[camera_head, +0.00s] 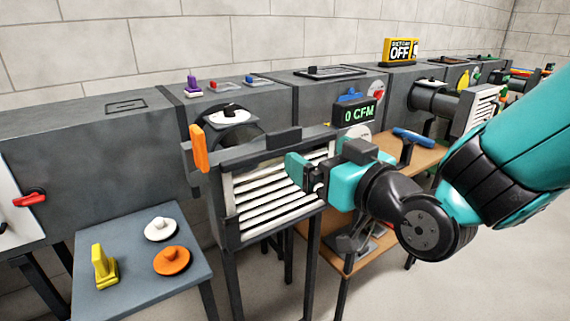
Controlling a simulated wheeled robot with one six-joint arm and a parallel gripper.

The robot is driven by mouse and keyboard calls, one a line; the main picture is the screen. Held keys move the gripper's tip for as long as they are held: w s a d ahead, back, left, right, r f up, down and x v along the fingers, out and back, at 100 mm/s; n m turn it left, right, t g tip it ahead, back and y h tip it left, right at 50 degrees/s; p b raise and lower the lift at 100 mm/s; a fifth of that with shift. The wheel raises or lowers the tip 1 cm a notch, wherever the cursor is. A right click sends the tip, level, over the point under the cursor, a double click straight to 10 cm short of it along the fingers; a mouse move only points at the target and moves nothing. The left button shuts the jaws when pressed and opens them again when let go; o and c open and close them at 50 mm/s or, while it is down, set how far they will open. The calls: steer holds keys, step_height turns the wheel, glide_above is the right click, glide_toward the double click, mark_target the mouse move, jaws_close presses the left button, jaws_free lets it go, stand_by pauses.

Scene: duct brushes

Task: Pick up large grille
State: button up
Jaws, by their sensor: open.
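The large grille (262,210) is a dark frame with white horizontal slats. It stands upright on a dark stand in the middle of the view, in front of the grey duct. A dark handle-like block (284,138) sits on the top edge of its frame. My gripper (300,172) is open, at the right part of the grille's face, and its fingers hide some of the slats. I cannot tell whether the fingers touch the grille. A smaller slatted grille (484,108) sits further back at the right.
A small grey table (130,293) at the lower left holds a yellow block (104,268), a white disc (161,229) and an orange disc (172,261). A wooden bench (425,157) stands behind my arm. A display (360,113) reads 0 CFM. An orange handle (199,149) stands left of the grille.

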mark_target(287, 133)
steer(key=p+x, duration=0.6)
steer(key=shift+w+a+r, duration=0.2)
steer(key=shift+w+a+f, duration=0.15)
steer(key=shift+w+a, duration=0.05)
steer(key=shift+w, duration=0.15)
steer(key=p+x, duration=0.1)
steer(key=p, duration=0.1)
steer(key=p+x, duration=0.1)
steer(key=p, duration=0.1)
steer(key=p+x, duration=0.2)
steer(key=shift+r, duration=0.35)
steer(key=shift+w+a+f+p, duration=0.35)
steer(key=shift+w+p, duration=0.1)
steer(key=shift+w, duration=0.1)
steer(key=c, duration=1)
steer(key=shift+c, duration=0.2)
steer(key=shift+r, duration=0.15)
